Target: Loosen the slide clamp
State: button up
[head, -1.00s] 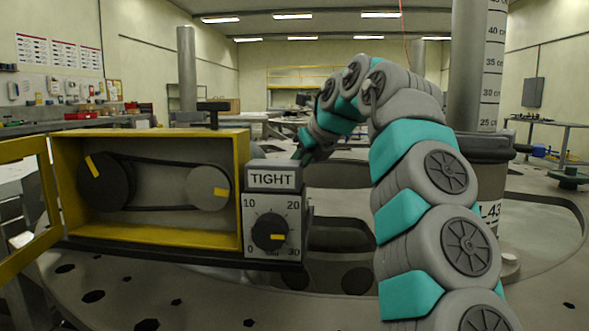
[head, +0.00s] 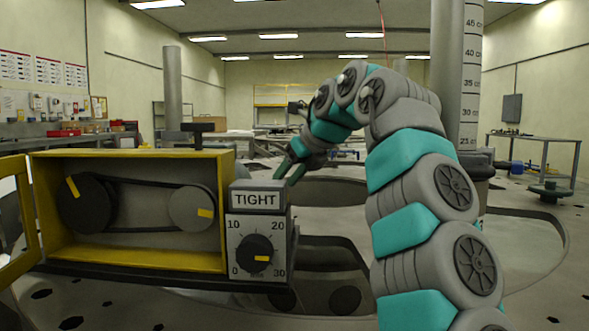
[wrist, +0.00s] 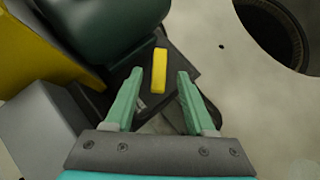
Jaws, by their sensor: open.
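A yellow bar (wrist: 159,71), which looks like the clamp's lever, sits on a dark block (wrist: 128,80) in the wrist view. My gripper (wrist: 158,82) is open, its two green fingers on either side of the bar, with visible gaps; I cannot tell its height above it. In the head view my gripper (head: 285,172) is behind the sign reading TIGHT (head: 255,199), and the bar is hidden there. Below the sign is a dial (head: 257,253) marked 0 to 30, its yellow pointer towards the lower right.
The yellow belt box (head: 130,155) with two pulleys stands left of the dial, its yellow-framed door (head: 14,222) open. A dark green cylinder (wrist: 105,25) and a grey block (wrist: 35,125) lie close by the fingers. The pale plate (wrist: 215,60) has a large round hole.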

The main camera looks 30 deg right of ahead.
jog(key=v, duration=0.4)
jog(key=shift+s+r, duration=0.25)
dwell(0.4)
